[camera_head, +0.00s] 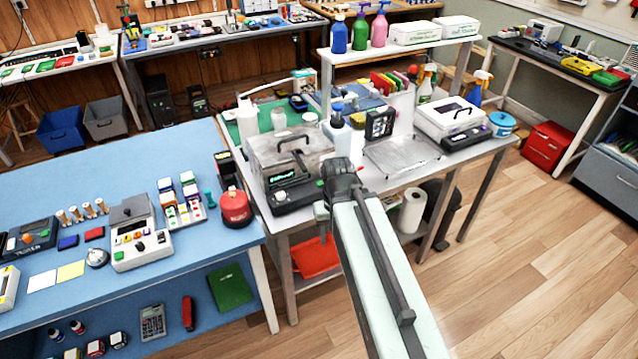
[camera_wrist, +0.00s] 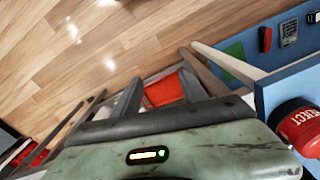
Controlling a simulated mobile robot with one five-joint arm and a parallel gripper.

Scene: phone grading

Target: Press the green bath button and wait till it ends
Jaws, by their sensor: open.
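The bath (camera_head: 285,160) is a grey steel box with a handled lid, on the grey bench in the head view. Its black control panel (camera_head: 292,200) lies along its front, with green lettering. A small green spot at its right end looks like the green button (camera_head: 320,184). My gripper (camera_head: 321,212) is just right of the panel, by the bench's front edge, and looks apart from the button. In the wrist view my gripper (camera_wrist: 160,68) has its two dark fingers spread with nothing between them. The bath and button do not show there.
A red REJECT container (camera_head: 235,207) stands on the blue table's corner, left of the bath; it also shows in the wrist view (camera_wrist: 302,128). A white bottle (camera_head: 341,135) and a black-framed device (camera_head: 380,125) stand right of the bath.

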